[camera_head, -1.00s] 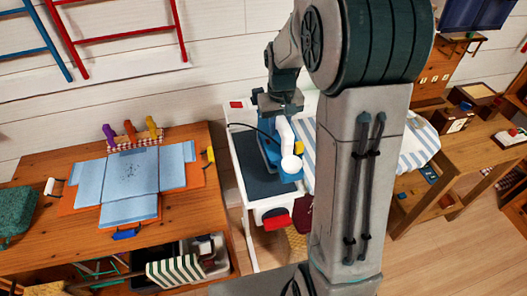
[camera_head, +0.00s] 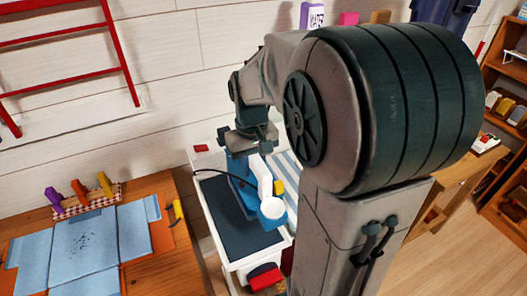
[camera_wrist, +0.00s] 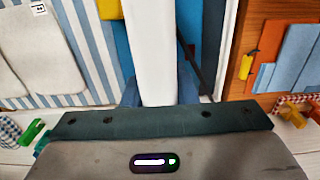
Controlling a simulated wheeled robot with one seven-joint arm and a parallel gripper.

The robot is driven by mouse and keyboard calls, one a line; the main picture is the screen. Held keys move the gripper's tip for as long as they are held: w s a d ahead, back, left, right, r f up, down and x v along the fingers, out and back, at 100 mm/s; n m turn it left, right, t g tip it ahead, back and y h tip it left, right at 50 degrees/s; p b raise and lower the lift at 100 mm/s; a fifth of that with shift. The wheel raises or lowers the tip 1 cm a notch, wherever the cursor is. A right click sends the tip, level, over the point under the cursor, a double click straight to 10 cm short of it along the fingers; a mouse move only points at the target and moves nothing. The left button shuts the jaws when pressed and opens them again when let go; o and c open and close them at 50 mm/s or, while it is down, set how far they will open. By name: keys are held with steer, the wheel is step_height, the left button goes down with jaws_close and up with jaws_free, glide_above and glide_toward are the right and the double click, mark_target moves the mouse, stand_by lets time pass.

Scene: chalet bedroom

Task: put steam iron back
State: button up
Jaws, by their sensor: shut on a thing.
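The steam iron (camera_head: 271,209), blue and white, is at the dark grey pad (camera_head: 238,228) on the white table (camera_head: 218,248). My gripper (camera_head: 252,150) reaches it from above and behind and is shut on its white part. In the wrist view, this long white part of the iron (camera_wrist: 152,45) runs between the fingers, with blue surface beside it. A dark cord loops to the left of the iron. My arm hides part of the table's right side. I cannot tell whether the iron rests on the pad or is slightly above it.
A striped blue-and-white cloth (camera_head: 287,172) lies right of the iron. A red block (camera_head: 265,279) sits at the table's front. A wooden desk (camera_head: 165,262) with blue sheets (camera_head: 85,240) stands at left. Wooden shelves (camera_head: 508,100) stand at far right. Wood floor shows at lower right.

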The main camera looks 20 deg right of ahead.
mark_target(237, 188)
steer(key=a+f, duration=0.2)
steer(key=a, duration=0.1)
steer(key=a+f, duration=0.1)
steer(key=shift+s+a, duration=0.4)
steer(key=shift+f, duration=1.9)
steer(key=shift+f, duration=0.15)
steer(key=o, duration=1)
step_height(237, 188, up, 12)
steer(key=s+t, duration=0.1)
steer(key=s, duration=0.2)
steer(key=s+f+t, duration=0.1)
steer(key=s, duration=0.3)
steer(key=s+t, duration=0.1)
steer(key=s, duration=0.3)
steer(key=shift+f+p, duration=0.35)
steer(key=shift+f, duration=0.05)
